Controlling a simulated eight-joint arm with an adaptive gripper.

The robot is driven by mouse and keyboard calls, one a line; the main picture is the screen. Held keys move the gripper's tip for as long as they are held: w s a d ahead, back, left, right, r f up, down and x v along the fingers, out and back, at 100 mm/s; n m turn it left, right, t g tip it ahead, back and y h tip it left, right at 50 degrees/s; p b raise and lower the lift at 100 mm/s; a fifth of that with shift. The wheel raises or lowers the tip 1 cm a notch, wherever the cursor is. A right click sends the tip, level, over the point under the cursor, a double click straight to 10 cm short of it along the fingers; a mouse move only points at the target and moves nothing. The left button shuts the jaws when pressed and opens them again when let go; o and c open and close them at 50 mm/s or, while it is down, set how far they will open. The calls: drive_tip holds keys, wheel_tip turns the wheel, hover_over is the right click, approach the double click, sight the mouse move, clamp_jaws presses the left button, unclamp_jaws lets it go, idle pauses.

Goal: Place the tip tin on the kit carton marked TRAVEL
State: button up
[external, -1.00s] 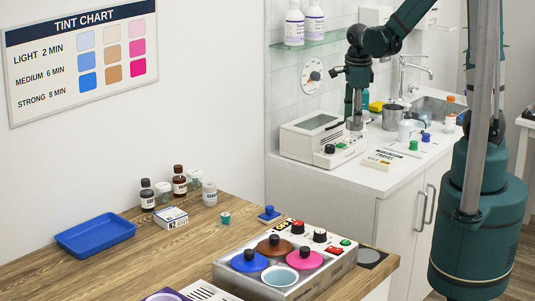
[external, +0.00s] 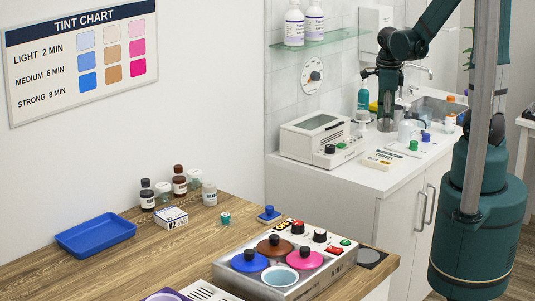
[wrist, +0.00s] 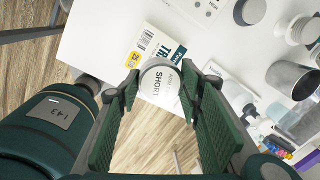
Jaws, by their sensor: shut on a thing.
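My gripper (wrist: 165,80) is shut on a round, pale tin (wrist: 160,84) whose lid shows the word SHORT. The kit carton (wrist: 152,42) lies beyond the tin in the wrist view, white with blue, a yellow patch and a barcode. Its large print shows "TR", and the tin hides the rest. In the external view the carton (external: 378,161) lies flat near the front edge of the white counter. My gripper (external: 387,118) is above and behind it there, in front of the metal cup. I cannot make out the tin in that view.
A white device (external: 318,140) stands left of the carton. A metal cup (wrist: 290,79) and white bottles are close on the other side. A sheet with green and blue items (external: 413,146) lies to the right. The counter (external: 365,177) is bare along its front edge.

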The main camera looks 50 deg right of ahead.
drive_tip(key=b, duration=0.1)
hover_over(376, 157)
drive_tip(key=shift+s+f, duration=0.1)
drive_tip(key=shift+f, duration=2.8)
drive_tip(key=shift+f, duration=0.15)
drive_tip(key=shift+f+b, duration=0.35)
drive_tip(key=shift+f, duration=1.6)
drive_tip(key=shift+f, duration=0.2)
drive_tip(key=o, duration=0.9)
drive_tip(key=shift+r, duration=0.25)
drive_tip(key=shift+s+a+r+p, duration=0.1)
drive_tip(key=shift+a+r+p, duration=0.2)
drive_tip(key=shift+r, duration=1.7)
drive_tip(key=shift+s+a+r+p, duration=0.15)
drive_tip(key=shift+r+p, duration=0.25)
drive_tip(key=shift+r, duration=1.55)
drive_tip(key=shift+s+a+r+p, duration=0.1)
drive_tip(key=shift+a+r+p, duration=0.2)
drive_tip(key=shift+r, duration=1.7)
